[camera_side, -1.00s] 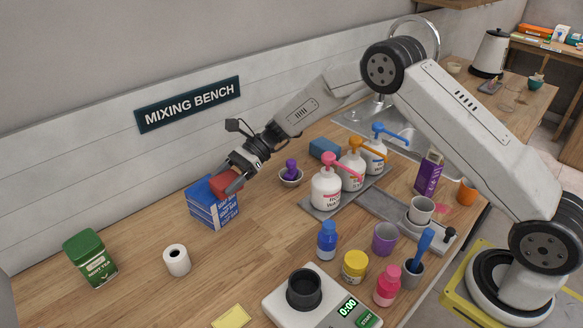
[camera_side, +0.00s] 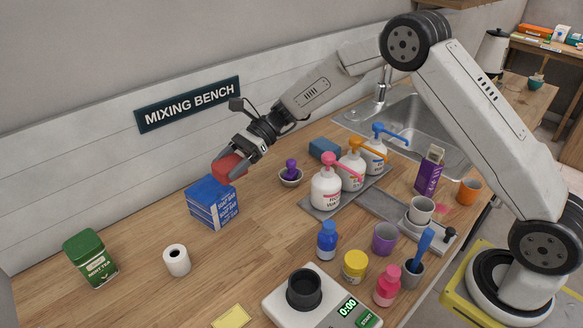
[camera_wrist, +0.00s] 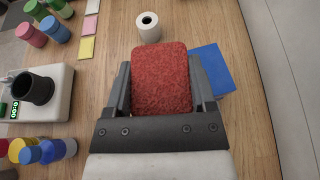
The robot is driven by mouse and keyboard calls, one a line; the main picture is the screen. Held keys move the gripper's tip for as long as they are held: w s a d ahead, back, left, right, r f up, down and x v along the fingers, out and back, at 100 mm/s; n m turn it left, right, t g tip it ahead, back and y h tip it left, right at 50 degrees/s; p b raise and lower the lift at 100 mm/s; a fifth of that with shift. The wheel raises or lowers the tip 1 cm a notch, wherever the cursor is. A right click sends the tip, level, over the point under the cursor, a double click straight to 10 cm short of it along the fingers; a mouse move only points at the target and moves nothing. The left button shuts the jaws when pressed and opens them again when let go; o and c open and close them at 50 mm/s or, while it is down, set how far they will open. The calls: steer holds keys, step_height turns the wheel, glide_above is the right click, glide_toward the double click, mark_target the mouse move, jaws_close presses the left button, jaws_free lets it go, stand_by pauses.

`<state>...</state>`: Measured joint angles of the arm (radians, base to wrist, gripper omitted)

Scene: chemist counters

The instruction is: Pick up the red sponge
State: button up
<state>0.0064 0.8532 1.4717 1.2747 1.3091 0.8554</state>
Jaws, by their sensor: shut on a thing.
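The red sponge (camera_side: 229,166) is held between the fingers of my gripper (camera_side: 229,168), in the air above the blue soap boxes (camera_side: 213,203). In the wrist view the red sponge (camera_wrist: 161,78) fills the space between the two dark fingers of my gripper (camera_wrist: 160,90), which press on its left and right sides. The blue box (camera_wrist: 211,68) shows below and to the right of it there.
A green tea tin (camera_side: 90,257) and a white paper roll (camera_side: 177,261) stand at the left. A purple item in a small bowl (camera_side: 290,177) and several pump bottles (camera_side: 326,190) stand to the right. A scale (camera_side: 320,296) is in front. Open wood lies around the boxes.

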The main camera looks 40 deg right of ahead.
steer(key=s+d+r, duration=0.3)
steer(key=s+r, duration=0.4)
steer(key=s, duration=0.5)
steer(key=shift+r, duration=0.4)
steer(key=shift+w+a, duration=0.15)
steer(key=shift+w+a+r+m+t+h, duration=0.15)
steer(key=shift+w+a+m+t, duration=0.3)
steer(key=shift+m+t, duration=0.4)
steer(key=shift+w+a+f+m+t+h, duration=0.1)
steer(key=shift+w+a+m+t, duration=0.35)
steer(key=shift+m+t, duration=0.4)
steer(key=shift+w+a+r+m+t+h, duration=0.15)
steer(key=shift+w+a+m+t, duration=0.15)
steer(key=shift+w+m+t, duration=0.5)
steer(key=shift+s+f, duration=0.1)
steer(key=shift+s, duration=0.05)
